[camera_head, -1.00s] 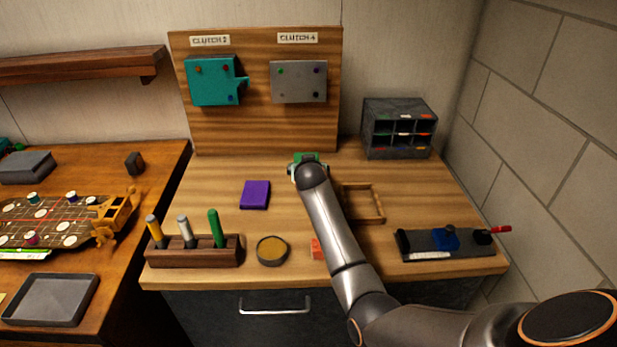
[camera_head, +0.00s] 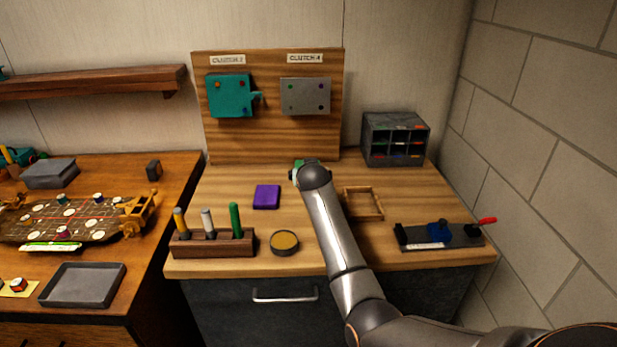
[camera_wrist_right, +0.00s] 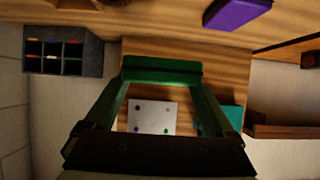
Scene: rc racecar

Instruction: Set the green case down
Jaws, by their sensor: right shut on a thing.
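The green case (camera_head: 305,162) shows as a small green patch just past the end of my right arm, near the back of the wooden worktop. Most of it is hidden by the arm. In the right wrist view the green case (camera_wrist_right: 162,72) is a dark green bar across the fingertips of my right gripper (camera_wrist_right: 162,84), which is shut on it. I cannot tell whether the case touches the worktop. My left gripper is not in view.
A purple block (camera_head: 266,197) lies left of my arm, and a shallow wooden tray (camera_head: 376,213) lies right of it. A peg rack (camera_head: 213,245) and a round tin (camera_head: 284,242) stand in front. A grey pigeonhole box (camera_head: 394,138) stands back right.

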